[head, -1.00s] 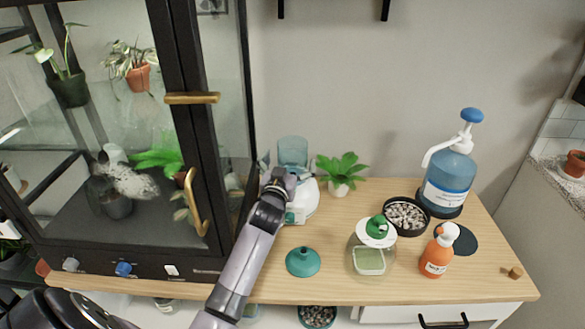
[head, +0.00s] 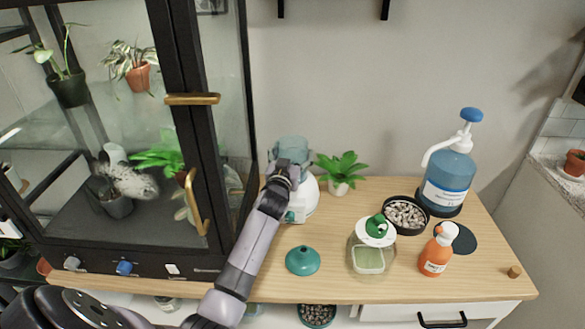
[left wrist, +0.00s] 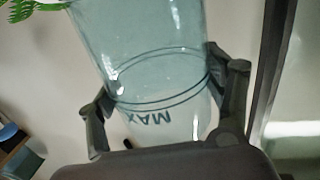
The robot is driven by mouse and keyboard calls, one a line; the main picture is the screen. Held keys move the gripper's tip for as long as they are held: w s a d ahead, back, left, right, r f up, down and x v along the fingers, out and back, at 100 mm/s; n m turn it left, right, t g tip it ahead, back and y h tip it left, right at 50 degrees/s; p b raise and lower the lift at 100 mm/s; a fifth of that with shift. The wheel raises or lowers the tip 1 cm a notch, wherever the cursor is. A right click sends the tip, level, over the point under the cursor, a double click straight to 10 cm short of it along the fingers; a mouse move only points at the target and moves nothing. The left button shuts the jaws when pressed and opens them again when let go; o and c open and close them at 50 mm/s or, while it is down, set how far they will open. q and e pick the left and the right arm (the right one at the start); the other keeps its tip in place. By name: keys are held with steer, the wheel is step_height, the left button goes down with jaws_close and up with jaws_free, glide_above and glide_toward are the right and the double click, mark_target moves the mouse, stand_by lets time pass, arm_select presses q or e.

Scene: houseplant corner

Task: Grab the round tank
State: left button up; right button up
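The round tank (head: 291,149) is a clear bluish cylinder on top of a rounded white base (head: 303,203) beside the glass cabinet. In the left wrist view the tank (left wrist: 150,65) fills the middle, with rings and a "MAX" mark. My left gripper (head: 289,166) is at the tank's near side. Its fingers (left wrist: 163,88) are spread wide, one on each side of the tank and very near its walls. I cannot tell if they touch it. My right gripper is not in view.
A glass cabinet (head: 222,130) stands close left of the tank. A small green plant (head: 341,170) is at its right. A teal funnel lid (head: 303,260), glass jar (head: 368,258), pebble bowl (head: 406,214), orange bottle (head: 437,254) and blue pump bottle (head: 449,178) stand on the wooden top.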

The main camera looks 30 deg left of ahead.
arm_select(q)
steer(key=c, duration=1.2)
steer(key=shift+c, duration=0.4)
steer(key=shift+r, duration=0.15)
